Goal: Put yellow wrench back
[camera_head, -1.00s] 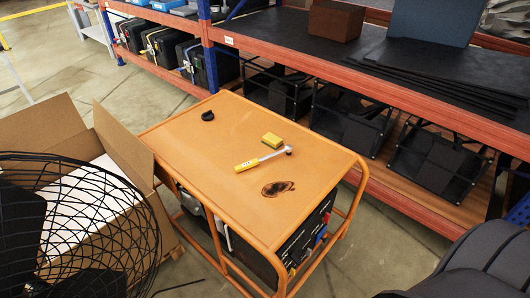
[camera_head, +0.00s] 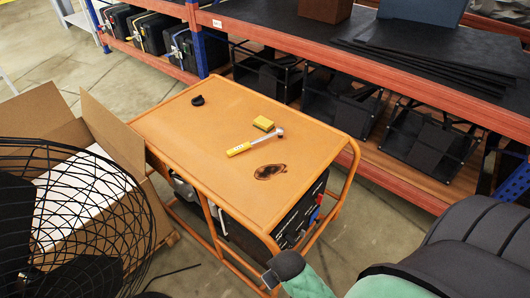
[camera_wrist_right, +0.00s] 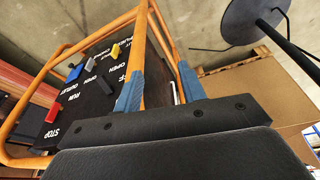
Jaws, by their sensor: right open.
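The wrench (camera_head: 252,145) lies flat on the orange top of the generator (camera_head: 190,130), its yellow handle toward the left and its metal head toward the right. A small yellow block (camera_head: 263,123) sits just behind it. My right gripper (camera_wrist_right: 159,88) shows in the right wrist view with its two blue-tipped fingers apart and nothing between them. It is low beside the generator's frame and panel, away from the wrench. In the head view my right arm comes in at the lower right. My left gripper is not in view.
A dark round item (camera_head: 198,100) and a burnt-looking dark patch (camera_head: 270,171) are on the generator top. An open cardboard box (camera_head: 112,140) and a black wire-cage fan (camera_head: 75,215) stand at the left. A red-edged shelf (camera_head: 420,92) with black sheets runs behind.

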